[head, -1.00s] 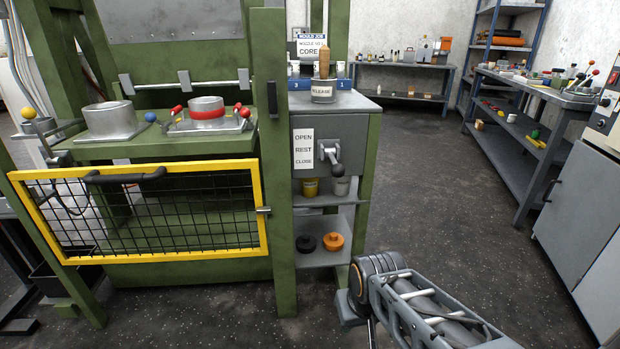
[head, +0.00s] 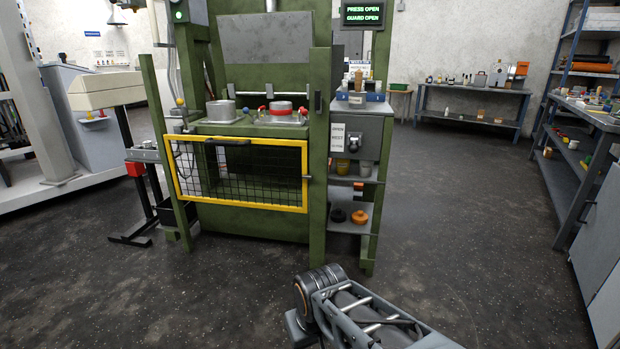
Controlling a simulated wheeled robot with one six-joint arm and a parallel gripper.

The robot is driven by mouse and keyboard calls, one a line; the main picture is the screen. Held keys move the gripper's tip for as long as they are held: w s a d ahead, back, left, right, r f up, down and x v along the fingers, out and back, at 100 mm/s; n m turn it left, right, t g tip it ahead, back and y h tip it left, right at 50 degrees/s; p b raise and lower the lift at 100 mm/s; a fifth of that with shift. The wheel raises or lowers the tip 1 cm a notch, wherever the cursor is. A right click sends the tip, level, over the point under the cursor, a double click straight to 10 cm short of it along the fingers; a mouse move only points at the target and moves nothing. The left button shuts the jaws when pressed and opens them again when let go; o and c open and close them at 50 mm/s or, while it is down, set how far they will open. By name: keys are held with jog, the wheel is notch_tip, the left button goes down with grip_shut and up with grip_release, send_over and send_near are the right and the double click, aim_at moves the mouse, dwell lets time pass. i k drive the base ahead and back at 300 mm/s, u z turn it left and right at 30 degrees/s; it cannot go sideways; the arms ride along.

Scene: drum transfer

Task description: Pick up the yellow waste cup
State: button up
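The yellow cup (head: 343,167) stands upright on the upper open shelf of the grey cabinet at the right side of the green press. A grey cup (head: 364,168) stands just right of it. The yellow cup looks small from here, and its lower part is hard to make out. My arm shows at the bottom of the head view, well in front of the press and apart from the cup. My gripper is not in view.
The green press (head: 260,218) has a yellow-framed mesh guard (head: 240,172) in front. Black (head: 338,215) and orange (head: 359,217) round parts sit on the lower shelf (head: 345,227). The dark floor (head: 450,210) in front and right is clear. A workbench (head: 577,165) stands at right.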

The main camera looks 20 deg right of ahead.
aim_at(342, 165)
jog(key=u, duration=0.5)
jog(key=i, duration=1.7)
jog(key=z, duration=1.25)
jog(key=i, duration=0.8)
jog(key=z, duration=0.9)
